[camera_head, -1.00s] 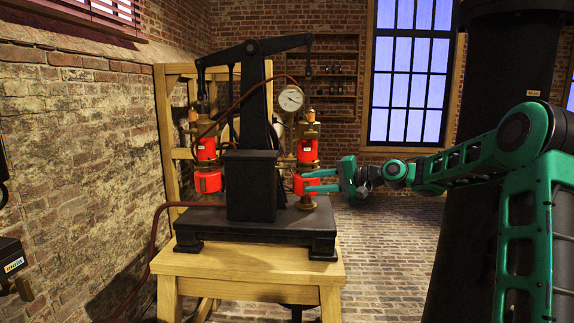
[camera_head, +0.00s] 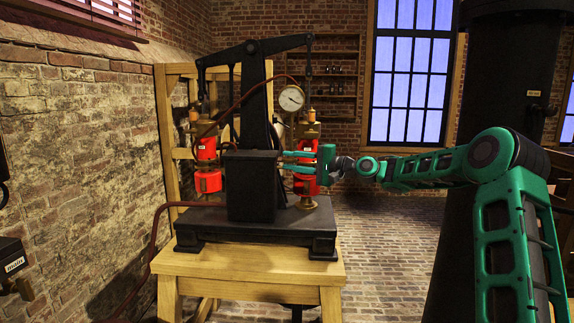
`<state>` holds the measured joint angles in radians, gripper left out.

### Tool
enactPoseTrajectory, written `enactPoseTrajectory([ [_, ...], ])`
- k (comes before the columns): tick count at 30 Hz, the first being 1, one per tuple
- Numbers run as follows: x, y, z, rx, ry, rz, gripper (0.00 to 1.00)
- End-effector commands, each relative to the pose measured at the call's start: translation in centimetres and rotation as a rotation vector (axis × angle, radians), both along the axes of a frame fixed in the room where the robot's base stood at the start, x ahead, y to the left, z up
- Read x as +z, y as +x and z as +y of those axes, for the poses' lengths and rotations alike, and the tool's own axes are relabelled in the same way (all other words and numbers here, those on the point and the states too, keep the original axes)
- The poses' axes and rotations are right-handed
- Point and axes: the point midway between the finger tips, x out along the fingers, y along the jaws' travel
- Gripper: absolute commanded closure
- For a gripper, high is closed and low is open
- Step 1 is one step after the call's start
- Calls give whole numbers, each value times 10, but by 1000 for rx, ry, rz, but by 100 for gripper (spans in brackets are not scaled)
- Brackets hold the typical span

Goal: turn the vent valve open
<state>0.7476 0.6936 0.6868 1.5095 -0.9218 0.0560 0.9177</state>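My gripper (camera_head: 285,161) is green and points left, with its two fingers apart. It overlaps the right red cylinder (camera_head: 307,146) of a black beam pump, just right of the black central block (camera_head: 250,186). I cannot tell whether it touches anything. The right cylinder has a red lower part (camera_head: 306,186), partly behind the fingers, and a brass foot. The left red cylinder (camera_head: 206,149) has a matching red lower part (camera_head: 208,182). The vent valve is not clearly distinguishable; small brass fittings near the fingers are partly hidden.
A round gauge (camera_head: 291,98) stands above the gripper, under the black beam (camera_head: 280,44). The pump's black base (camera_head: 300,228) rests on a wooden table (camera_head: 250,264). A dark red hose (camera_head: 153,240) hangs at the left. A large black column (camera_head: 500,90) stands at the right.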

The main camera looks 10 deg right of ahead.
Motion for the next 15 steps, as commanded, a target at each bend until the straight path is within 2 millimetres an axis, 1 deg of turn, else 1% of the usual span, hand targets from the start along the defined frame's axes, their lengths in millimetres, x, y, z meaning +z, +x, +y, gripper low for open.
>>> enactPoseTrajectory([
  [3, 0, 4, 7, 2, 0, 0, 73],
  [13, 0, 6, 8, 0, -1, 0, 73],
  [14, 0, 6, 8, 0, -1, 0, 80],
  [15, 0, 6, 8, 0, -1, 0, 89],
])
